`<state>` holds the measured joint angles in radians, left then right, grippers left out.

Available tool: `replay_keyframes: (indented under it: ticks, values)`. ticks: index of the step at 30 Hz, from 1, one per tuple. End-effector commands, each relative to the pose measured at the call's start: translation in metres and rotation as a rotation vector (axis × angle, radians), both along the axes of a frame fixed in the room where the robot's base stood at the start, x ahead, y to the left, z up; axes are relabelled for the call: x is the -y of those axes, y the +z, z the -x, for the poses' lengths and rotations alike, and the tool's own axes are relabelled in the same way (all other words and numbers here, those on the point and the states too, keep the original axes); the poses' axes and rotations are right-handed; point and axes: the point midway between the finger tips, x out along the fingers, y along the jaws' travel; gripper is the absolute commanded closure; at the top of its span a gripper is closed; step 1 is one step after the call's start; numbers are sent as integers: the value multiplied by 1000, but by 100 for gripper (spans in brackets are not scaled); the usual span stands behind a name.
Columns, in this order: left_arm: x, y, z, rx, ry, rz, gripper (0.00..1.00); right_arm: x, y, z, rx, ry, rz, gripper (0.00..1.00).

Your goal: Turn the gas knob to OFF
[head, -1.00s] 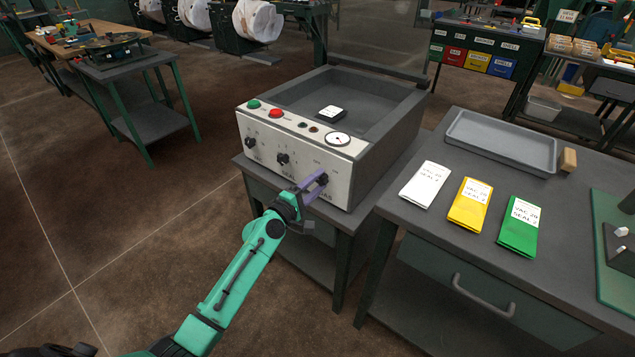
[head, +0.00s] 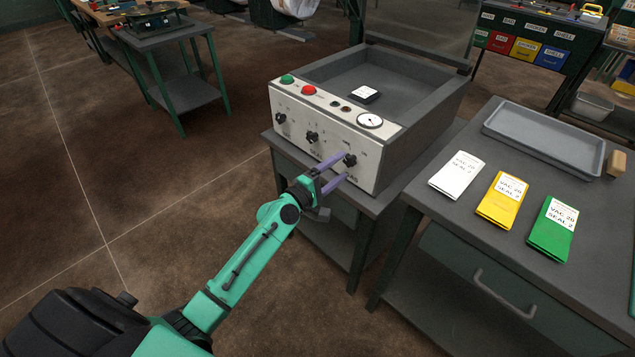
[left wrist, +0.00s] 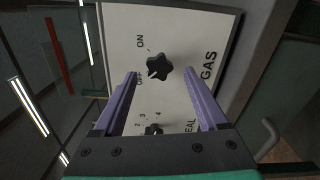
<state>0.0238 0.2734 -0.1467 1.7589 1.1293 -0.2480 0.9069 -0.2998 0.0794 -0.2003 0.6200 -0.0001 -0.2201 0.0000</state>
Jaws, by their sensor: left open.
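The gas knob (head: 350,160) is a black lobed knob at the right end of the white front panel (head: 318,133) of the machine. In the left wrist view the knob (left wrist: 159,66) sits beside the "GAS" lettering, with "ON" and a partly hidden "OFF" printed on its left. A small pale mark on the knob faces lower left, toward "OFF". My left gripper (head: 338,168) is open, its two purple fingers pointing at the panel on either side of the knob. In the wrist view there is a gap between the knob and each finger (left wrist: 158,76). My right gripper is not in view.
Other black knobs (head: 312,137), a green button (head: 287,79), a red button (head: 308,90) and a gauge (head: 370,120) are on the machine. A table (head: 470,215) at the right holds white, yellow and green packets and a grey tray (head: 560,145).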

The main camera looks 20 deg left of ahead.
Motion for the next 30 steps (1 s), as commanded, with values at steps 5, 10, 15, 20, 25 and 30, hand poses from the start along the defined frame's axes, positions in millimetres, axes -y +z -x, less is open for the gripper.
replay_keyframes:
  ticks: [5,10,15,20,25,30]
  values:
    - [-20,-5,50,-4,-1,-3,25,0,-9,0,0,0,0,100]
    - [-36,-6,90,-5,-1,-2,25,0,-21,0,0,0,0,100]
    - [-42,-2,106,-2,-1,0,25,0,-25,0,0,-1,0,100]
    - [-43,0,108,-1,0,2,25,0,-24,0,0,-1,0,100]
    - [-43,0,107,-1,0,2,25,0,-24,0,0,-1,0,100]
    - [-44,-3,107,-4,3,-5,25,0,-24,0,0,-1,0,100]
